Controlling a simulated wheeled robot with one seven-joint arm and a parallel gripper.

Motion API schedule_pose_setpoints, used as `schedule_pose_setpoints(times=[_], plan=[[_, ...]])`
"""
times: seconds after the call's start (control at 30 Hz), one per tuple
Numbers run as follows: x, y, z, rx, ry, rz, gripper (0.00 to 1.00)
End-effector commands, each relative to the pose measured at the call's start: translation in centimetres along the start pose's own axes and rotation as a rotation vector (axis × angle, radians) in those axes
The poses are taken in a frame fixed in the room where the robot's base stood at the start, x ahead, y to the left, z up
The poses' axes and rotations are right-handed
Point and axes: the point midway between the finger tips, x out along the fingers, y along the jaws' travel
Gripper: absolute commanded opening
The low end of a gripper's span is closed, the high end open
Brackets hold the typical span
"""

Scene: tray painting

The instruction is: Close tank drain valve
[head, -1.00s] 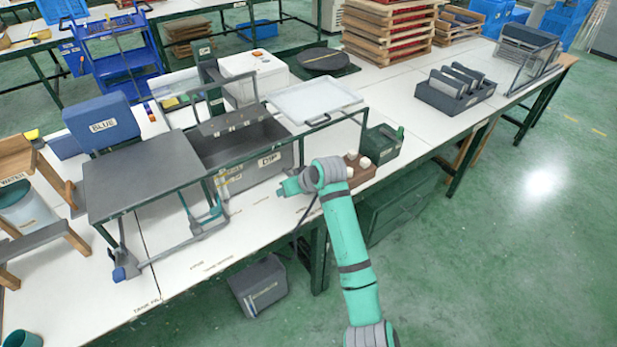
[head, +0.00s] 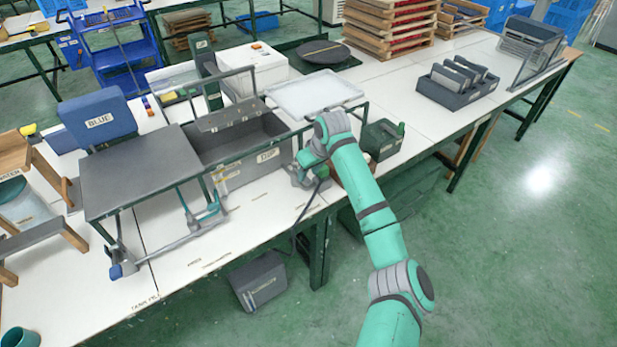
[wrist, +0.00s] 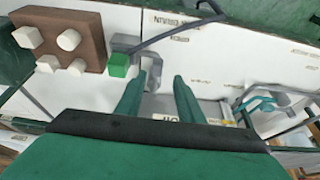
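The grey dip tank (head: 262,172) stands on the white bench in the head view, marked DIP. At its lower right front is a grey drain fitting, largely hidden by my arm in that view. In the wrist view the grey fitting (wrist: 151,66) shows beside a small green block (wrist: 119,66), which looks like the valve handle. A dark hose (wrist: 180,32) runs from there toward the bench edge. My gripper (wrist: 160,76) is open and empty, its two green fingers apart. The left fingertip is close to the fitting and green block; I cannot tell whether it touches.
A brown block with several white pegs (wrist: 62,42) sits close beside the green block. A grey rack table (head: 140,170) stands left of the tank, and a white tray (head: 312,95) lies behind it. A dark green box (head: 380,140) stands to the right.

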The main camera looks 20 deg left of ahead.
Motion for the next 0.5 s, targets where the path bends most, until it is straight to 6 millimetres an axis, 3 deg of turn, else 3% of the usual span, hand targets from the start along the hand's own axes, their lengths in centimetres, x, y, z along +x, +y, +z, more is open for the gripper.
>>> schedule_pose_setpoints(times=[0.2,0.5], plan=[[2.9,0.7,0.5,0.009,-0.001,0.004,0.34],[4.1,0.9,0.6,0.011,0.001,0.006,0.34]])
